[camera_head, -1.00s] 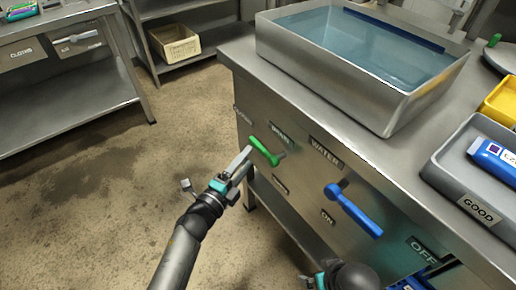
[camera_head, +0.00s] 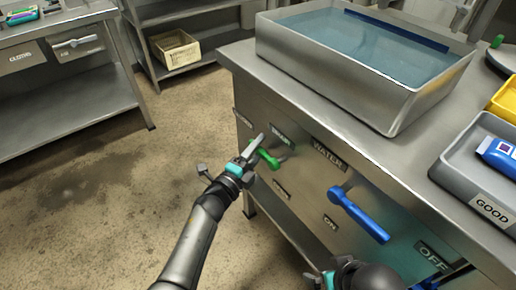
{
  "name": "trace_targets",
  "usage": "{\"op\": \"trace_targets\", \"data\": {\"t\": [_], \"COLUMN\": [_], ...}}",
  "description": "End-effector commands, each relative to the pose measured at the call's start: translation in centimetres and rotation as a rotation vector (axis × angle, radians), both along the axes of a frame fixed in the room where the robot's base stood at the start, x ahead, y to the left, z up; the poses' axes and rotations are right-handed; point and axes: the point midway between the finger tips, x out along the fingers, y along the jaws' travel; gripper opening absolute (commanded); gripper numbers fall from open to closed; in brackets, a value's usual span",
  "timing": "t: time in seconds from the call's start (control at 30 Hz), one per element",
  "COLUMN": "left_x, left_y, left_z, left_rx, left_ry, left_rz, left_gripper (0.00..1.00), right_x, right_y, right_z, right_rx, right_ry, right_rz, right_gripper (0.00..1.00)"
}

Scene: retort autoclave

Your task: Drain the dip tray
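The dip tray (camera_head: 345,85) is a deep steel basin on the counter, holding bluish water (camera_head: 365,40). Below it, on the front panel, is a green lever (camera_head: 269,159) by a small label (camera_head: 282,135) that seems to read DRAIN. My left gripper (camera_head: 254,150) is at the green lever, its fingers overlapping the lever's upper left end in the picture. Whether it touches or grips the lever is unclear. My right gripper (camera_head: 325,280) is at the bottom edge, mostly cut off, below the blue lever (camera_head: 357,215), which is labelled WATER (camera_head: 327,155).
A grey bin (camera_head: 455,170) labelled GOOD holds a blue-and-white packet (camera_head: 500,155) at the counter's right. A yellow bin (camera_head: 505,100) stands behind it. A side bench (camera_head: 65,110) and a shelf with a cream crate (camera_head: 174,48) stand at the left. The floor between is clear.

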Motion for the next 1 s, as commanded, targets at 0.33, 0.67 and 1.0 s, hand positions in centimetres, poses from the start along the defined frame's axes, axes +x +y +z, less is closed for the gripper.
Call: {"op": "trace_targets", "data": {"t": [0.33,0.67,1.0], "left_x": [-0.02,-0.03,-0.03], "left_y": [0.01,0.02,0.02], "left_z": [0.0,-0.01,-0.03], "left_rx": [0.0,0.0,0.0], "left_ry": [0.0,0.0,0.0], "left_rz": [0.0,0.0,0.0], "left_gripper": [0.14,0.0,0.0], "right_x": [0.0,-0.01,-0.01], "right_y": [-0.01,0.0,0.02], "right_z": [-0.01,-0.03,-0.05], "right_rx": [0.0,0.0,0.001], "right_ry": [0.0,0.0,0.0], "right_rz": [0.0,0.0,0.0], "right_gripper": [1.0,1.0,1.0]}}
